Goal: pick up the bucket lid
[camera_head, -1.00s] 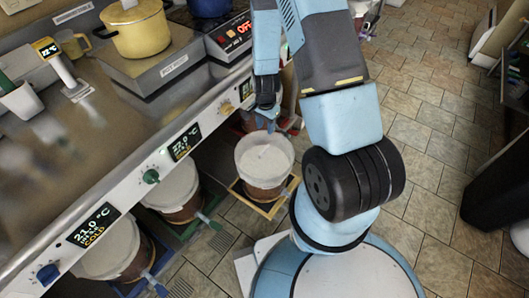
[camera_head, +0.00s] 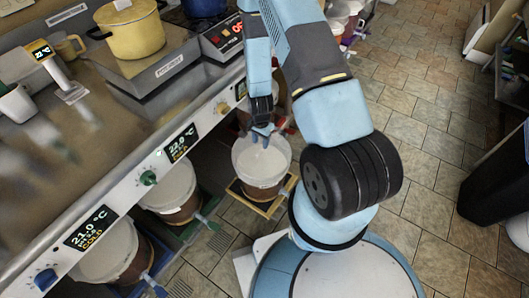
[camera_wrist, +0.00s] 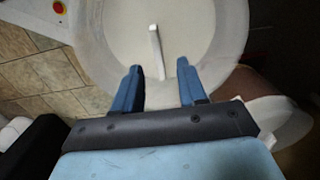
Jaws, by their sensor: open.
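The white round bucket lid (camera_head: 257,167) sits on a brown bucket (camera_head: 264,192) that stands apart in front of the counter. In the wrist view the lid (camera_wrist: 120,32) fills the top middle, with a pale bar handle (camera_wrist: 156,50) across its centre. My gripper (camera_wrist: 158,88) is open, its two blue fingers apart on either side of the handle's near end, with nothing between them held. In the head view my gripper (camera_head: 263,133) hangs over the lid's far edge. The exact height above the lid is hard to tell.
More lidded buckets (camera_head: 172,193) (camera_head: 107,252) stand under the counter (camera_head: 110,125) at left. The counter's control edge, with displays and knobs, runs close beside my gripper. A yellow pot (camera_head: 133,32) stands on the counter. Tiled floor (camera_head: 430,170) is open at right.

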